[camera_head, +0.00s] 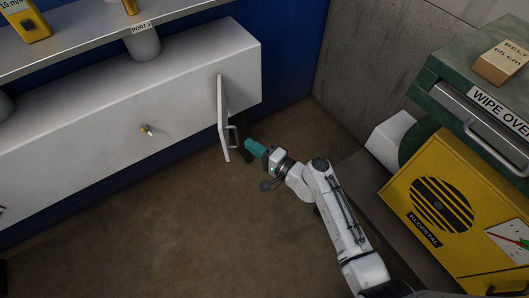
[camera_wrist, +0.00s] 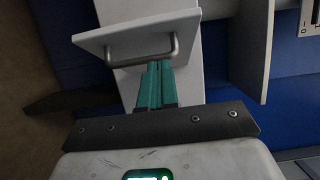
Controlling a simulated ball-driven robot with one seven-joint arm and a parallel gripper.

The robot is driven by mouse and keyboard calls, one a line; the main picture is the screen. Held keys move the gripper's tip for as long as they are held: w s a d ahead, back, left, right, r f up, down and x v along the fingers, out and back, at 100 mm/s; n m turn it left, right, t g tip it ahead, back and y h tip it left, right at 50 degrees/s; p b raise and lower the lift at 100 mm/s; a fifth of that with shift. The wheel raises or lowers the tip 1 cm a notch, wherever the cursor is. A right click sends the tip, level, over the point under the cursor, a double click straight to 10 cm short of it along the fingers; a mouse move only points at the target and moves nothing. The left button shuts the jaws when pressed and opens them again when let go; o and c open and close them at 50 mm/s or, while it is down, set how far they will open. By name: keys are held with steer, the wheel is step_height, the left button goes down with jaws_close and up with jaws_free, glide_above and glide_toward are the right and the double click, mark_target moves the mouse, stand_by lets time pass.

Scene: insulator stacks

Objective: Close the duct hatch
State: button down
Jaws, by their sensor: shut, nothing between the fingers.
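The duct hatch (camera_head: 222,112) is a thin pale panel standing swung out from the front of the long grey-white duct (camera_head: 180,95). A metal bar handle (camera_head: 233,140) is on its right face. My gripper (camera_head: 249,145), with teal fingers, is shut and empty just right of the handle. In the wrist view, the hatch (camera_wrist: 105,38) stands ahead with its handle (camera_wrist: 140,60). The fingertips of my gripper (camera_wrist: 158,66) are right by the handle's bar; I cannot tell whether they touch it. The duct opening behind the hatch is hidden.
A small knob (camera_head: 147,130) sits on the duct's front. A yellow machine (camera_head: 440,205) and a green machine (camera_head: 460,85) stand at right. The brown floor (camera_head: 180,220) at left is clear.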

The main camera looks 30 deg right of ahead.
steer(key=w+a, duration=0.1)
steer(key=a, duration=0.1)
steer(key=w+a, duration=0.2)
steer(key=shift+w+a, duration=0.15)
steer(key=shift+w, duration=0.15)
